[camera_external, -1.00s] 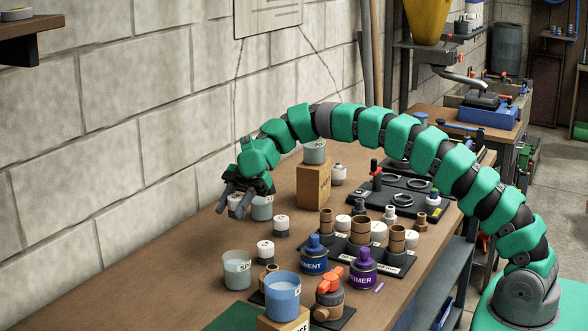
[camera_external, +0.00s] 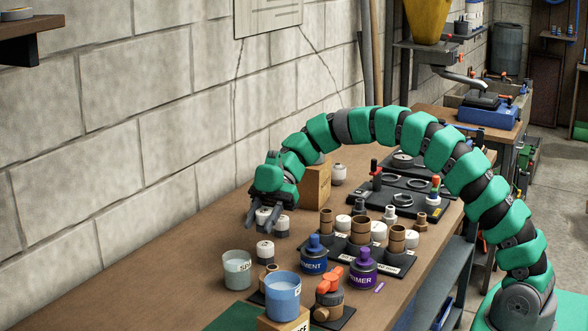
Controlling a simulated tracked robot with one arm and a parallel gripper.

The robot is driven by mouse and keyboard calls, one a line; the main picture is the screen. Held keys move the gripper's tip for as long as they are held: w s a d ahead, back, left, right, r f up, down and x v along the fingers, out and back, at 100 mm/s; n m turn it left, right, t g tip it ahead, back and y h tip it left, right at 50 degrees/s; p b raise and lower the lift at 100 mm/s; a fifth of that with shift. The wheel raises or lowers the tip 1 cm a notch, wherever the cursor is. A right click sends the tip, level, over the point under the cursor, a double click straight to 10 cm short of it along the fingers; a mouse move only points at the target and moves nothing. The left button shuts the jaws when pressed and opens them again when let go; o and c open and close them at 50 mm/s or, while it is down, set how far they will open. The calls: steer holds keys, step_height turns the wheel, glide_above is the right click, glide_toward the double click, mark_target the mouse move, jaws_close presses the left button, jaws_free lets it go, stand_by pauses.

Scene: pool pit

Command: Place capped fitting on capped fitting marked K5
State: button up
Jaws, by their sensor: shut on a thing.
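My gripper (camera_external: 262,224) points down over the left part of the bench. It is shut on a capped fitting (camera_external: 263,214) with a white cap, partly covered by the fingers. Another white-capped fitting with a dark base (camera_external: 282,224) shows just right of the fingers, partly hidden. I cannot tell whether the held one touches it. A third capped fitting (camera_external: 265,249) stands upright nearer the camera, below the fingers in the picture, with a dark mark on its cap. The marks are too small to read, so I cannot tell which is K5.
A pale cup (camera_external: 237,270), a blue cup (camera_external: 283,291), a blue cement can (camera_external: 314,256) and a purple primer can (camera_external: 363,267) stand close by. A rack (camera_external: 388,262) of fittings lies to the right. A cardboard box (camera_external: 315,186) stands behind the gripper.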

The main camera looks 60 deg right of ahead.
mark_target(262, 232)
steer(key=shift+f, duration=1.95)
steer(key=shift+f+b, duration=0.15)
steer(key=shift+b, duration=0.2)
steer(key=o, duration=1)
steer(key=shift+d+r+p, duration=0.1)
steer(key=shift+r+p, duration=0.15)
steer(key=shift+p, duration=0.05)
steer(key=v, duration=1.2)
steer(key=shift+f, duration=0.1)
